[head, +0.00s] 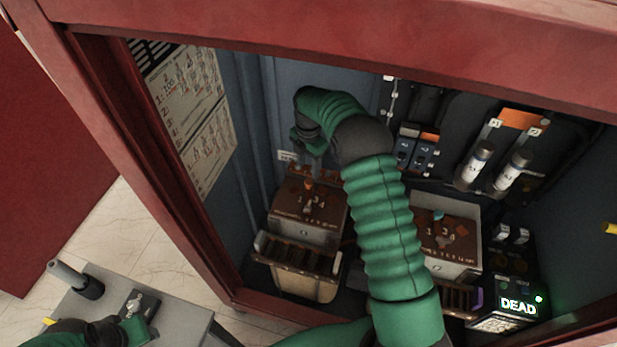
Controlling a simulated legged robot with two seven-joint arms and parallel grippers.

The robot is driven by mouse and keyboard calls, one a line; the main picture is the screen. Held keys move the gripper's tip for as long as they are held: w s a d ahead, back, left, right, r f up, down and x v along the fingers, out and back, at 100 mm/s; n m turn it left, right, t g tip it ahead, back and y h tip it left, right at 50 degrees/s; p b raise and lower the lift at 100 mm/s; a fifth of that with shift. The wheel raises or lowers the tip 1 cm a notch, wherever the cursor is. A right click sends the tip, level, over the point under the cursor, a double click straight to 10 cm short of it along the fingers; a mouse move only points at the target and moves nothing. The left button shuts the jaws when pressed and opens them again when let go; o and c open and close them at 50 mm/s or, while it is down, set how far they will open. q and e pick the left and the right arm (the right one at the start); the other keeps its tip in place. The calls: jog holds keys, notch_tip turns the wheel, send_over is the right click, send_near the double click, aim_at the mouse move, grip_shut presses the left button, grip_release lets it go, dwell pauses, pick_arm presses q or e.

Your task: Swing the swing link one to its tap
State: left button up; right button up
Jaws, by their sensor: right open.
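A box with a brown top (325,205) and printed tap numbers stands at the left inside the cabinet. A small copper-coloured piece (309,184), which looks like a swing link, stands on that top. My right gripper (313,167) is open just above it, pointing down; I cannot tell whether it touches the piece. A second box (464,229) with a similar numbered top and a teal-tipped piece (438,215) stands to the right, partly hidden by my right arm. My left gripper (137,316) is at the lower left by a grey stand; its jaws are unclear.
The red cabinet frame (160,210) edges the opening. Fuse-like cylinders (480,160) and blue switches (415,155) are at the back right. A lit display (518,306) reads DEAD. A grey stand (185,320) carries a dark-handled tool (78,280).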

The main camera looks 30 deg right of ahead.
aim_at(308, 181)
notch_tip(308, 181, down, 7)
jog(key=shift+f+p, duration=0.1)
jog(key=shift+p, duration=0.3)
jog(key=shift+c, duration=0.2)
jog(key=c, duration=1)
grip_shut()
jog(key=shift+w, duration=0.1)
